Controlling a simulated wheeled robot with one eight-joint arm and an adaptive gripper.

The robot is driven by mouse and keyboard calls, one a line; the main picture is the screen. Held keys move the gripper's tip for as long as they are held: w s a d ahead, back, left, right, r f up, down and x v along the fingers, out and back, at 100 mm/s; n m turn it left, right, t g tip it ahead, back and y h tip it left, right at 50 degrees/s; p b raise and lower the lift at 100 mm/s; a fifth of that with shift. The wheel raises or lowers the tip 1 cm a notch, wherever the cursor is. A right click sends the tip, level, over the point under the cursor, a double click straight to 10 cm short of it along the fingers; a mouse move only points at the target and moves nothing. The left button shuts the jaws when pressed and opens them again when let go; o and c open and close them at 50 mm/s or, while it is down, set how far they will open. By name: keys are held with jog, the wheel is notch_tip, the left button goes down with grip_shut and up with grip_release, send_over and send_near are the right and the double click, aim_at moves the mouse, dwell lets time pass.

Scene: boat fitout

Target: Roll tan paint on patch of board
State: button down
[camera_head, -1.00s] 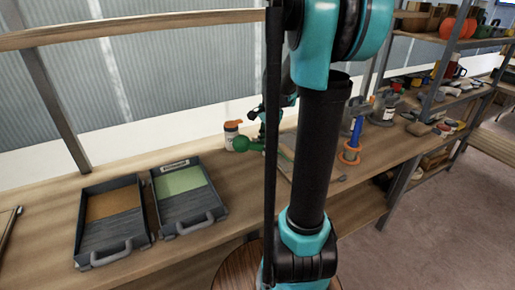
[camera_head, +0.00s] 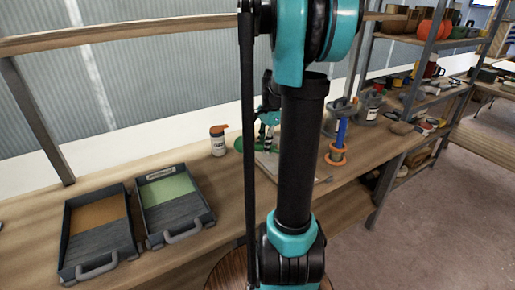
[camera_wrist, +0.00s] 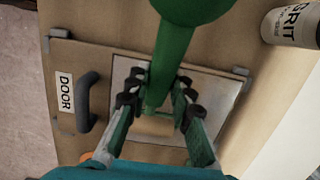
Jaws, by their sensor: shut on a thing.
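My gripper (camera_wrist: 152,108) is shut on a green-handled roller (camera_wrist: 175,50). The handle's round green end points toward the top of the wrist view. A tan cylinder, seemingly the roller's sleeve (camera_wrist: 155,127), shows between the fingers, over the board (camera_wrist: 225,55). The board has a pale grey square patch (camera_wrist: 215,95) under the gripper. I cannot tell whether the sleeve touches it. In the head view my gripper (camera_head: 268,135) is over the bench, partly hidden by my arm. A tray with tan-orange paint (camera_head: 70,240) and a tray with green paint (camera_head: 148,220) stand at left.
A white bottle with an orange cap (camera_head: 218,142) stands close to the board and also shows in the wrist view (camera_wrist: 290,25). A dark handle (camera_wrist: 87,102) and a DOOR label (camera_wrist: 65,92) are on the board. A blue-and-orange tool (camera_head: 338,145) stands to the right.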

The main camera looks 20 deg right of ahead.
aim_at(253, 148)
jog(key=shift+d, duration=0.15)
jog(key=shift+w+d, duration=0.25)
jog(key=shift+d, duration=0.9)
jog(key=shift+w+d, duration=0.25)
jog(key=shift+d, duration=0.9)
jog(key=shift+r, duration=0.1)
jog(key=shift+a, duration=0.1)
jog(key=shift+s+a, duration=0.25)
jog(key=shift+a, duration=0.9)
jog(key=shift+s+a, duration=0.25)
jog(key=shift+a, duration=0.9)
jog(key=shift+s+a, duration=0.2)
jog(key=shift+a, duration=1)
jog(key=shift+s+a, duration=0.2)
jog(key=shift+a, duration=0.95)
jog(key=shift+s+a+f, duration=0.1)
jog(key=shift+s+a, duration=0.05)
jog(key=shift+a, duration=0.65)
jog(key=shift+s+a+f, duration=0.1)
jog(key=shift+s+a, duration=0.1)
jog(key=shift+a, duration=0.55)
jog(key=shift+s+a, duration=0.15)
jog(key=shift+a, duration=0.65)
